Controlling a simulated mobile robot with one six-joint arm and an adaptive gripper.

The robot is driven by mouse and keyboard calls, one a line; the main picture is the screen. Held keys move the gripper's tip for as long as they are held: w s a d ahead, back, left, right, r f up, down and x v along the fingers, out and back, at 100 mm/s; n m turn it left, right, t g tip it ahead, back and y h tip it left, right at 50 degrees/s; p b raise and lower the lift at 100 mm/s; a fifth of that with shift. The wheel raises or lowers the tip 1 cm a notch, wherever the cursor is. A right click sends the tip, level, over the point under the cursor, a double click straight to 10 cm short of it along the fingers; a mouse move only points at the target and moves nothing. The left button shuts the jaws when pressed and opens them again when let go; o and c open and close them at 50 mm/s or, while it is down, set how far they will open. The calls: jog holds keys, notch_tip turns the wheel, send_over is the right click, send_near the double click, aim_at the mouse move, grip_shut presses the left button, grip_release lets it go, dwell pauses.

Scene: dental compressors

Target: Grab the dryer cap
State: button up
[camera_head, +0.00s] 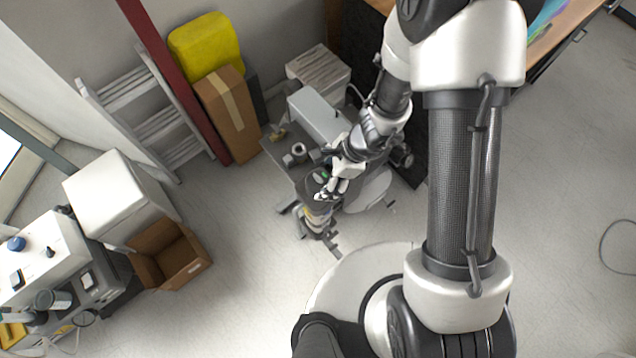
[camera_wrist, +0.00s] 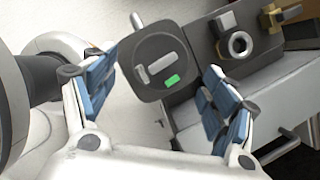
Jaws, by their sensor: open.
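The dryer cap (camera_wrist: 157,66) is a dark grey rounded disc with a light grey raised handle and a green mark. In the wrist view it lies just ahead of my gripper (camera_wrist: 160,95), between the lines of the two blue-padded fingers. My gripper is open and nothing is between its pads. In the head view my gripper (camera_head: 332,183) is over the cap end of the compressor unit and partly covers it. The dark cap (camera_head: 318,180) shows in part beside the fingers there. Whether the fingers touch the cap cannot be told.
The grey compressor body (camera_wrist: 235,95) and a round metal port (camera_wrist: 239,43) lie right of the cap. A brass fitting (camera_wrist: 281,14) is beyond. An open cardboard box (camera_head: 170,255), a ladder (camera_head: 140,115) and a tall carton (camera_head: 228,112) stand left. The floor between is clear.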

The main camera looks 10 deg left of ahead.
aim_at(318, 182)
jog(key=b+x, duration=0.2)
jog(key=x, duration=0.3)
jog(key=shift+c, duration=0.5)
jog(key=c, duration=1.1)
